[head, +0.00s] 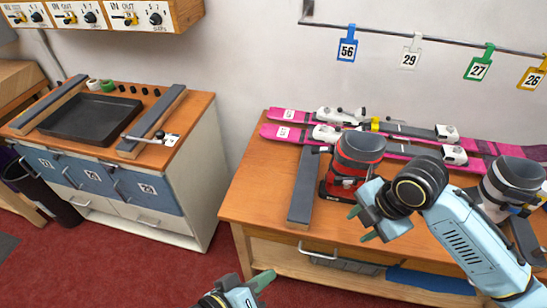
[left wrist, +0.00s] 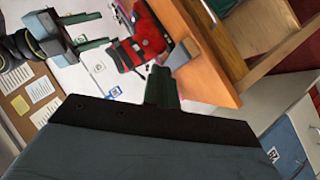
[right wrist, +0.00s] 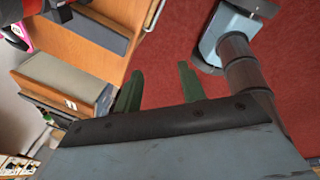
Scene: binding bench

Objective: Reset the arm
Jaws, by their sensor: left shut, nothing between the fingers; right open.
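My left gripper (head: 264,280) is low at the bottom edge of the head view, in front of the workbench and over the red floor. Its green fingers are closed together with nothing between them, as the left wrist view (left wrist: 162,88) also shows. My right gripper (head: 362,224) reaches in from the right, near the front edge of the wooden workbench (head: 262,180). Its two green fingers are apart and empty, and in the right wrist view (right wrist: 160,90) only red floor lies between them.
A red and black ski boot (head: 357,165) stands on the bench just behind my right gripper. A grey boot (head: 512,182) is at the right. Pink skis (head: 290,133) lie along the back, and a grey-topped bar (head: 303,190) lies left of the red boot. Floor (head: 190,275) is open at left.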

